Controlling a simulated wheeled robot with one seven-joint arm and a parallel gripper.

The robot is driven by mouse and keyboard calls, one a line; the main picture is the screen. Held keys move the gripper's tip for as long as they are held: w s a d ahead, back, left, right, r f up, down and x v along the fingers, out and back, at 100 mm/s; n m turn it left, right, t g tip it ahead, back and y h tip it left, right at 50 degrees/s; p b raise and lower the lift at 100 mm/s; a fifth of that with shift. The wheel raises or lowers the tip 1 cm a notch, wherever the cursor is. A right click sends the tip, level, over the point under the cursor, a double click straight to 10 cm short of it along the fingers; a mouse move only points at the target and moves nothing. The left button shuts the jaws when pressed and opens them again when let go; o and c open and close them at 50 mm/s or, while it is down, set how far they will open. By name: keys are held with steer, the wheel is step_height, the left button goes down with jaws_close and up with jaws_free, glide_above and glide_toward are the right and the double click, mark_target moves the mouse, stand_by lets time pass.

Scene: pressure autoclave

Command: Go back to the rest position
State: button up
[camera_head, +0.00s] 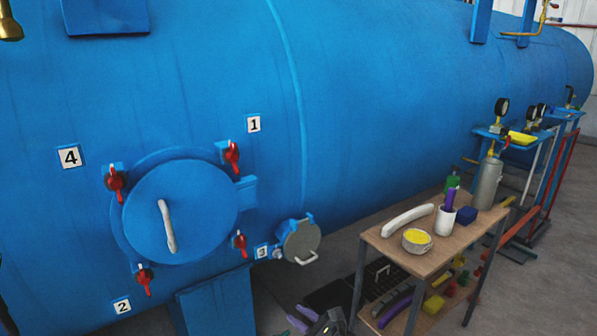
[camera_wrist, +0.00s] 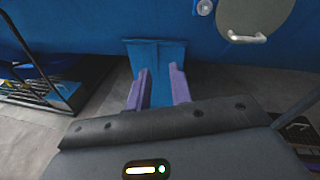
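My gripper (camera_head: 303,316) is low at the bottom edge of the head view, in front of the blue vessel and left of the wooden cart. In the wrist view my gripper (camera_wrist: 160,72) shows two purple fingers standing apart with nothing between them. A blue support leg (camera_wrist: 157,56) of the vessel is behind the gap. The vessel (camera_head: 400,80) carries a round blue door (camera_head: 195,205) with a white handle (camera_head: 167,226) and several red clamps around it, beside numbered plates. Most of my arm is out of view.
A small grey round hatch (camera_head: 301,240) with a pale handle is right of the door, above my gripper. The cart (camera_head: 385,245) holds a white curved piece (camera_head: 408,219), a yellow-topped tin (camera_head: 416,240), a white cup (camera_head: 444,219) and a grey cylinder (camera_head: 487,183). Gauges stand further right.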

steer(key=s+a+f+n+g+h, duration=0.2)
steer(key=s+a+f+n+g, duration=0.2)
steer(key=s+f+n+g, duration=0.55)
steer(key=s+d+n+g+h, duration=0.1)
steer(key=s+d+n+h, duration=0.5)
steer(key=d+n, duration=0.4)
steer(key=s+d+r+n+t+h, duration=0.1)
steer(key=s+d+r+n+h, duration=0.2)
steer(key=r, duration=0.5)
steer(key=s+d+r+n+h, duration=0.1)
steer(key=d+r+n, duration=0.1)
steer(key=d+r, duration=0.5)
steer(key=w+p+v, duration=0.2)
steer(key=p+v, duration=0.9)
steer(key=w+a+r+p+v, duration=0.1)
steer(key=w+p+v, duration=0.1)
steer(key=p+v, duration=1)
steer(key=shift+w+a+r, duration=0.2)
steer(key=shift+w+r, duration=0.1)
steer(key=shift+w, duration=0.25)
